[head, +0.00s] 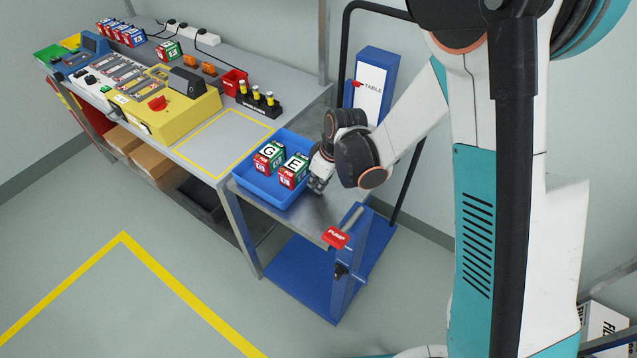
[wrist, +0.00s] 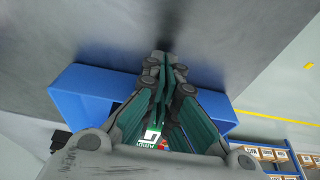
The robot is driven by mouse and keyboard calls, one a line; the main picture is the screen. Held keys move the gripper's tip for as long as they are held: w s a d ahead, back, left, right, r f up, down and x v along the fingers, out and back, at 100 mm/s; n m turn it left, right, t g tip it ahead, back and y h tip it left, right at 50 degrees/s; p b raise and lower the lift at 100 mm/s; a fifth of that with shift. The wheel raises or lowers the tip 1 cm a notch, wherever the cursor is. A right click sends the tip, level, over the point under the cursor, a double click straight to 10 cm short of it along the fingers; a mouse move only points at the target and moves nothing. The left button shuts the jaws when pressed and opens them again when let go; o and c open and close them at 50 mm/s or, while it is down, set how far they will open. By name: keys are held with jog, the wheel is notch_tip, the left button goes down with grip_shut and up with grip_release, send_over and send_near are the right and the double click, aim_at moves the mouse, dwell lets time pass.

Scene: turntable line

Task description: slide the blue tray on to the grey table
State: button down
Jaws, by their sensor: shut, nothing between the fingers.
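The blue tray (head: 258,192) is on the grey top of the blue lift cart, at the end against the grey table (head: 190,150). It carries two boxes, one lettered G (head: 268,157) and one lettered E (head: 293,170). My gripper (head: 317,184) is shut and empty, low beside the tray's right wall. Whether it touches that wall cannot be told. In the wrist view the closed fingers (wrist: 164,62) point over the grey surface, and the tray (wrist: 85,97) shows on both sides behind them. A green-and-white box top shows partly between the fingers.
A yellow outlined rectangle (head: 225,142) on the grey table beside the tray is empty. A yellow control box (head: 175,108), a black holder (head: 258,103) and a red bin (head: 235,80) stand beyond it.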

jog(key=w+a, duration=0.5)
jog(key=a, duration=0.1)
jog(key=w+a, duration=0.5)
jog(key=a, duration=0.2)
jog(key=w+a, duration=0.6)
jog(key=a, duration=0.1)
jog(key=shift+a, duration=0.25)
